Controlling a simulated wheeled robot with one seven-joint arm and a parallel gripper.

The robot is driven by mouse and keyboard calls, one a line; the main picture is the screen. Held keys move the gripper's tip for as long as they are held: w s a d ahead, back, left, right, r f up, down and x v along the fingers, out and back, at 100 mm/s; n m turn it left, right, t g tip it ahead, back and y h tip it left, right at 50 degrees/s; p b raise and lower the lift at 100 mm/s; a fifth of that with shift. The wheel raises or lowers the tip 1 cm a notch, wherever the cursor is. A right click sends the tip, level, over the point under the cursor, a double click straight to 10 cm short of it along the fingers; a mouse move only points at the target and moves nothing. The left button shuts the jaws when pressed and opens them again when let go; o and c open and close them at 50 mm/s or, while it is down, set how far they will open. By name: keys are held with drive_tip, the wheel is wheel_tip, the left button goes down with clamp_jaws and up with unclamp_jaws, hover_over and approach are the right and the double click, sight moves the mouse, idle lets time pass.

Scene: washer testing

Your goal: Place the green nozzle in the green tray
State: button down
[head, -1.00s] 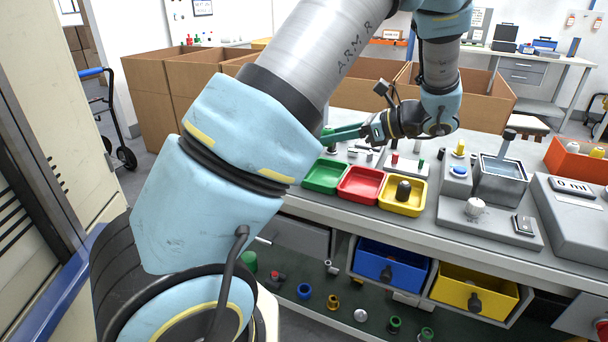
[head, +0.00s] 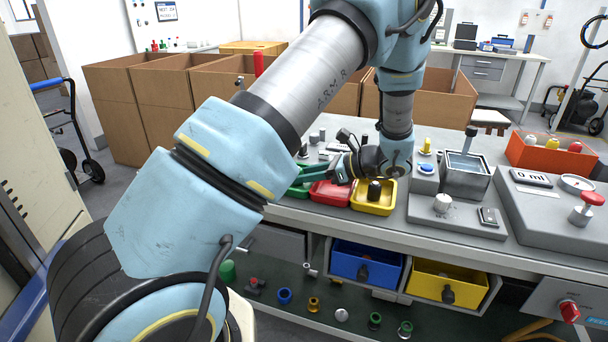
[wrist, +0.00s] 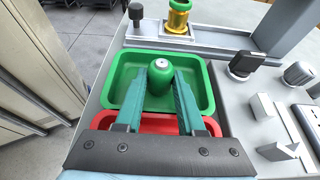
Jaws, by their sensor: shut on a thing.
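The green nozzle (wrist: 159,72), rounded with a pale tip, is between the two teal fingers of my gripper (wrist: 160,78) in the wrist view. My gripper is shut on it. The green tray (wrist: 207,84) is around and beneath the nozzle in that view. I cannot tell whether the nozzle touches the tray floor. In the head view my gripper (head: 308,175) reaches left, low over the green tray (head: 297,193), which it partly covers. The nozzle cannot be made out clearly there.
The red tray (head: 328,197) sits right beside the green one, under my fingers. The yellow tray (head: 374,207) holds a dark part (head: 374,190). A gold fitting (wrist: 178,16) and a dark knob (wrist: 135,12) stand just beyond the green tray. A grey tester (head: 462,178) stands to the right.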

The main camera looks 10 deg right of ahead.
drive_tip(key=shift+f, duration=0.15)
drive_tip(key=c, duration=0.5)
unclamp_jaws()
